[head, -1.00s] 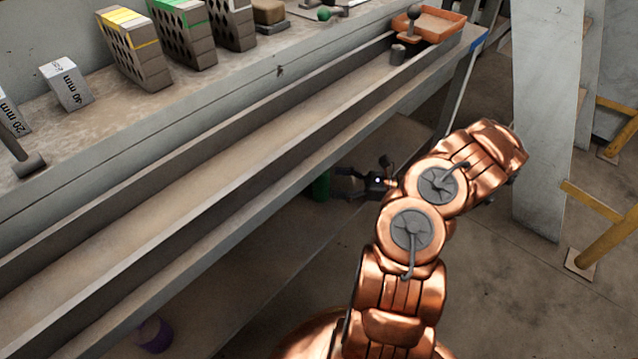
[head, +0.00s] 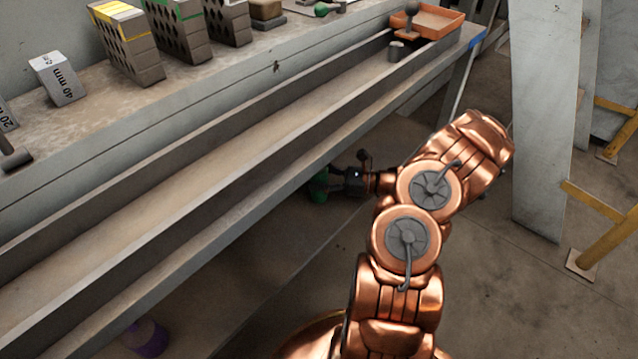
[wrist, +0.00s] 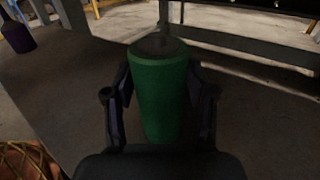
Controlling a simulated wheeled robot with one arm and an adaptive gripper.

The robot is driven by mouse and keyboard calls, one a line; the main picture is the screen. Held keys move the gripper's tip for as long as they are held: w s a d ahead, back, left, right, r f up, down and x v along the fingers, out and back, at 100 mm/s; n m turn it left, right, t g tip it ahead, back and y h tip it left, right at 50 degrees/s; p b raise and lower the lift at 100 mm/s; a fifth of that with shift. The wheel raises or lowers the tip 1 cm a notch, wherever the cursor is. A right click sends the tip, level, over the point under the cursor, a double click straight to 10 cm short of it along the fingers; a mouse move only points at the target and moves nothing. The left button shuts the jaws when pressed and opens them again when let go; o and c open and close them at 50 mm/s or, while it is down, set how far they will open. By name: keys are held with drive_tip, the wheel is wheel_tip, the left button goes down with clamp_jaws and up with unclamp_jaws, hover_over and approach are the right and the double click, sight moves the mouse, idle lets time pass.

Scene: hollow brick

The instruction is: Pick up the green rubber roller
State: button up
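The green rubber roller (wrist: 160,95) stands upright in the middle of the wrist view, a dark green cylinder with a grey top and a grey stem. My gripper (wrist: 160,82) has one dark finger on each side of it, and both fingertips appear to touch its sides. In the head view the green roller (head: 319,182) shows partly behind my gripper (head: 338,181), below the bench's front edge.
A purple roller (head: 149,338) stands on the lower shelf (head: 225,285) at the near left; it also shows in the wrist view (wrist: 18,36). The bench edge (head: 215,247) runs close above my gripper. Bricks (head: 128,45) and an orange tray (head: 455,28) are on top.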

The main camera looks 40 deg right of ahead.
clamp_jaws()
drive_tip(key=shift+r, duration=0.1)
idle(0.3)
